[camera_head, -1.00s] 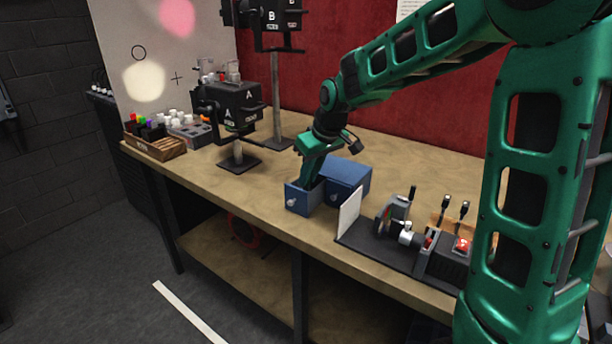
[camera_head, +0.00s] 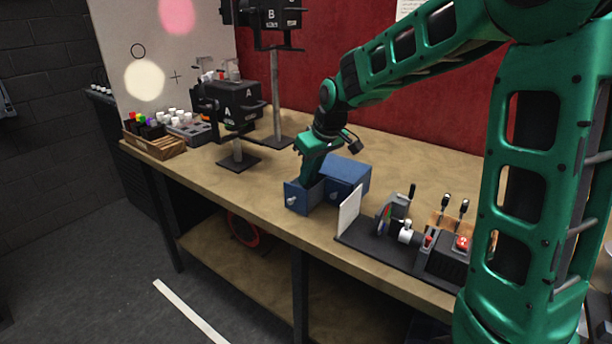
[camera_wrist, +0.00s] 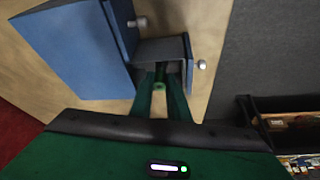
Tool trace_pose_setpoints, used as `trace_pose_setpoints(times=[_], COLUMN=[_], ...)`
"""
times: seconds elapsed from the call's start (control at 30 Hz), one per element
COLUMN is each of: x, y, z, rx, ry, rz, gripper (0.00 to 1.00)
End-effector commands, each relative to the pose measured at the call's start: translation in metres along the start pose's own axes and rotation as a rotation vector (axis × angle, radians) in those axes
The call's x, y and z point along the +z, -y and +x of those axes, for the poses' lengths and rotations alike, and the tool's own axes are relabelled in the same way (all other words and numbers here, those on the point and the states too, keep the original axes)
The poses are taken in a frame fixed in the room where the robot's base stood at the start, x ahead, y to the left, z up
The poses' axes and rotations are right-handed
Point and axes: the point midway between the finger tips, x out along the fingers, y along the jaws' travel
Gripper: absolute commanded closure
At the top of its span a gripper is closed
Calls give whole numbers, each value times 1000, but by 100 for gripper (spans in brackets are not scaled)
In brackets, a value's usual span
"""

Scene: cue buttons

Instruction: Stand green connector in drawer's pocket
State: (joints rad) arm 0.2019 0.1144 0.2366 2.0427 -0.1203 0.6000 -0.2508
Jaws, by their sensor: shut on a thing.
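The blue drawer unit (camera_head: 349,174) stands on the bench, and its left drawer (camera_head: 296,199) is pulled out. In the wrist view the open drawer (camera_wrist: 188,50) shows a grey inside. My gripper (camera_head: 307,183) reaches down into this drawer from above. In the wrist view my gripper (camera_wrist: 161,82) is shut on the green connector (camera_wrist: 160,77), a small green piece between the two fingers. The connector's lower end and the pocket under it are hidden or too dark to tell. I cannot tell whether the connector touches the drawer floor.
A white upright panel (camera_head: 349,212) and a black device base (camera_head: 383,250) stand right of the drawer. Lamp A (camera_head: 228,104) on its stand is to the left. A wooden tray (camera_head: 155,146) lies at the far left. The bench's front edge is close to the drawer.

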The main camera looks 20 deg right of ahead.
Motion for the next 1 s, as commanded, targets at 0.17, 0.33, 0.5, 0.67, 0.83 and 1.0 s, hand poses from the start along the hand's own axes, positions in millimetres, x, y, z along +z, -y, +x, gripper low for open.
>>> trace_pose_setpoints(times=[0.17, 0.33, 0.5, 0.67, 0.83, 1.0], x=[0, 0, 0, 1, 2, 4], y=[0, 0, 0, 0, 0, 1], z=[1, 1, 1, 2, 5, 8], rx=[0, 0, 0, 0, -1, -1], ry=[0, 0, 0, 0, 1, 1], rz=[0, 0, 0, 0, 0, -1], gripper=[100, 100, 100, 100, 100, 100])
